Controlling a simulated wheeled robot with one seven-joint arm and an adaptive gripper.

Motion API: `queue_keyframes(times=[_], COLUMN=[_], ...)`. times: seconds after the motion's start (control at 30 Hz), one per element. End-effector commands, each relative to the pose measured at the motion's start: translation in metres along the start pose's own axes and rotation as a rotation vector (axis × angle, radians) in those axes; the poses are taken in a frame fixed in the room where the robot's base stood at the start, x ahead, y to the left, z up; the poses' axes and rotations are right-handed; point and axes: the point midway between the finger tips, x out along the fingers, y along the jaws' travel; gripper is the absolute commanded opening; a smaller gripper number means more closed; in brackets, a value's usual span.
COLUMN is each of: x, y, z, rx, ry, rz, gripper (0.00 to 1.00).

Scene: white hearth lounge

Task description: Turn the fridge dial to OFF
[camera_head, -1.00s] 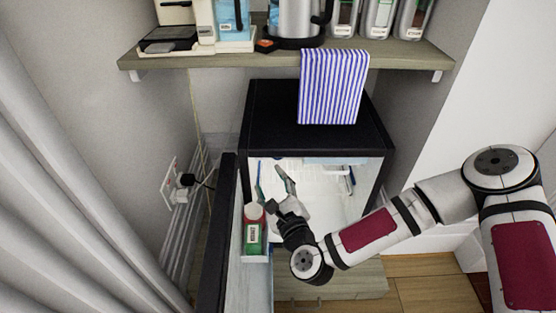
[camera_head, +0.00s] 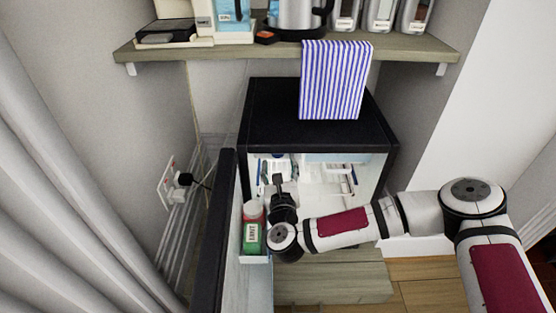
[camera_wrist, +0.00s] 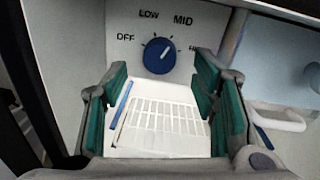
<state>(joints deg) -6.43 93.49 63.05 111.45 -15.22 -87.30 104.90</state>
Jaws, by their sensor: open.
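The small black fridge (camera_head: 300,135) stands under the shelf with its door (camera_head: 215,230) swung open on the left. In the wrist view the round blue dial (camera_wrist: 159,56) sits on a pale panel (camera_wrist: 95,60) marked OFF at left, LOW, MID and a partly hidden label at right. Its white mark points up and right, toward MID. My gripper (camera_wrist: 161,82) is open and empty, its green-padded fingers on either side below the dial and apart from it. In the head view my gripper (camera_head: 278,183) reaches into the fridge opening; I cannot make out the dial there.
A bottle with a green label (camera_head: 252,230) stands in the door rack, close to my wrist. A white wire shelf (camera_wrist: 160,118) lies below the dial. A pale blue drawer or box (camera_wrist: 285,65) is at the right. A striped towel (camera_head: 335,80) hangs above.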

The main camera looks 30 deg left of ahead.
Motion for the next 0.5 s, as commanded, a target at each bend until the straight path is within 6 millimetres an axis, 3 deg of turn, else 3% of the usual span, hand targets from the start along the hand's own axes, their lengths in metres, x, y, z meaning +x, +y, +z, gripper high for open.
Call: queue_keyframes(times=[0.2,0.5], x=[0.033,0.046], y=[0.000,0.000], z=[-0.001,0.000], rx=[-0.002,-0.001], ry=[-0.001,0.000], rz=[-0.001,0.001], gripper=[0.53,0.53])
